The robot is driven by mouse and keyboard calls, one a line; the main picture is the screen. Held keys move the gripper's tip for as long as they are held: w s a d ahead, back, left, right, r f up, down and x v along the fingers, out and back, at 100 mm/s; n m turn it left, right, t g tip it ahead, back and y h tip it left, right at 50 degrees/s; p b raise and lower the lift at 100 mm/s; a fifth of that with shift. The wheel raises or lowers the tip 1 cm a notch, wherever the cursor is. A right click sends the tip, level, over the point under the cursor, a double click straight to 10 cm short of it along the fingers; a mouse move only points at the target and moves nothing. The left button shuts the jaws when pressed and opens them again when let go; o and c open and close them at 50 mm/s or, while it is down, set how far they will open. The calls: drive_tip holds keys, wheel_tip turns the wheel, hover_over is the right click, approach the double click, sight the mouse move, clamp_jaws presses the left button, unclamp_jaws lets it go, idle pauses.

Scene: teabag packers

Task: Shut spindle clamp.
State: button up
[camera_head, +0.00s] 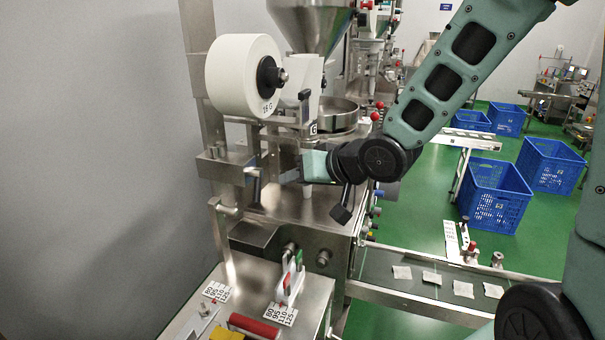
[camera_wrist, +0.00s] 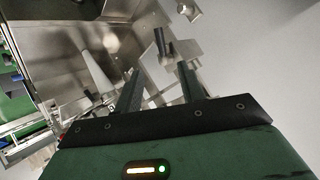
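I cannot tell for sure which part is the spindle clamp. In the wrist view a dark cylindrical handle (camera_wrist: 160,42) stands by metal plates just beyond my gripper (camera_wrist: 159,68). The two fingers are apart, with nothing clearly held between them. In the head view my gripper (camera_head: 278,165) is below the roll, beside a metal bracket (camera_head: 222,168). Its fingertips are partly hidden among the metal parts there.
A steel hopper (camera_head: 312,20) and round pan (camera_head: 338,112) stand behind my wrist. Below are the machine's front with knobs, a red roller (camera_head: 254,325) and number scales. A conveyor (camera_head: 375,275) with several teabags runs right. Blue crates (camera_head: 493,195) stand on the green floor.

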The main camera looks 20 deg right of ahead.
drive_tip(key=shift+s+d+r, duration=0.1)
drive_tip(key=shift+s, duration=0.15)
drive_tip(key=c, duration=0.4)
drive_tip(key=shift+w+f, duration=0.2)
drive_tip(key=shift+w, duration=0.1)
clamp_jaws()
drive_tip(key=m+t+y+b, duration=0.2)
drive_tip(key=m+y+b, duration=0.2)
drive_tip(key=m, duration=0.3)
approach(257, 185)
drive_tip(key=w+d, duration=0.2)
drive_tip(key=d, duration=0.2)
drive_tip(key=d+f+m+y+b, duration=0.45)
drive_tip(key=f+m, duration=0.25)
drive_tip(key=f, duration=0.2)
drive_tip(key=w+a+r+p, duration=0.2)
drive_tip(key=w+a+p, duration=0.3)
drive_tip(key=a, duration=0.5)
drive_tip(key=shift+a+r+p, duration=0.2)
drive_tip(key=shift+r+p, duration=0.1)
drive_tip(key=shift+p, duration=0.1)
